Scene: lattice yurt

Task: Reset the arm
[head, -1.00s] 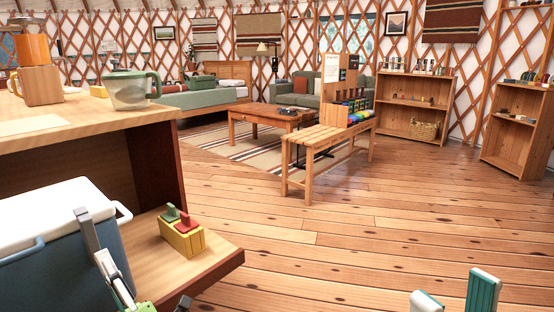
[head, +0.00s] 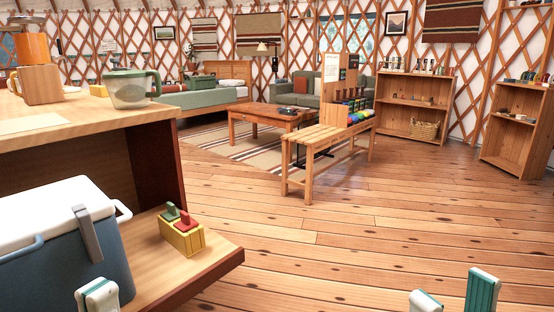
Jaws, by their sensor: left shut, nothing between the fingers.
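My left gripper (head: 98,295) shows at the bottom left, only its white fingertip end in view. It is shut and empty, in front of the blue cooler. My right gripper (head: 453,298) shows at the bottom right as two white fingertips with teal pads. They stand apart with nothing but floor between them, so it is open and empty. Both arms are otherwise below the picture.
The blue cooler (head: 60,260) with a white lid and grey latch (head: 88,232) stands on a wooden shelf at left, beside a yellow block holder (head: 181,236). Above is a counter (head: 90,123) with a jug (head: 131,92). A bench (head: 318,139) stands mid-room; the floor (head: 350,245) ahead is clear.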

